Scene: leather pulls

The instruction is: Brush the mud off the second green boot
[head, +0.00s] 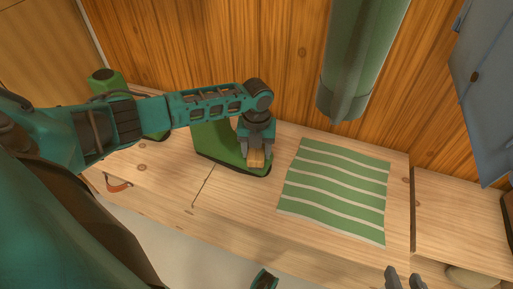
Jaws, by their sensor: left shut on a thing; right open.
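Another green boot (104,83) is further left, mostly behind the same arm. My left gripper (256,151) points down over the toe end of the nearer boot. It is shut on a small wooden brush (256,159), which is at the boot's toe; I cannot tell whether it touches. Mud is not clearly visible on either boot. My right gripper (404,279) is open and empty at the bottom right edge, in front of the bench.
A green and white striped mat (333,192) lies bare on the bench (235,200) right of the nearer boot. A green hanging thing (360,60) comes down above it. A blue-grey panel (485,90) is at the right.

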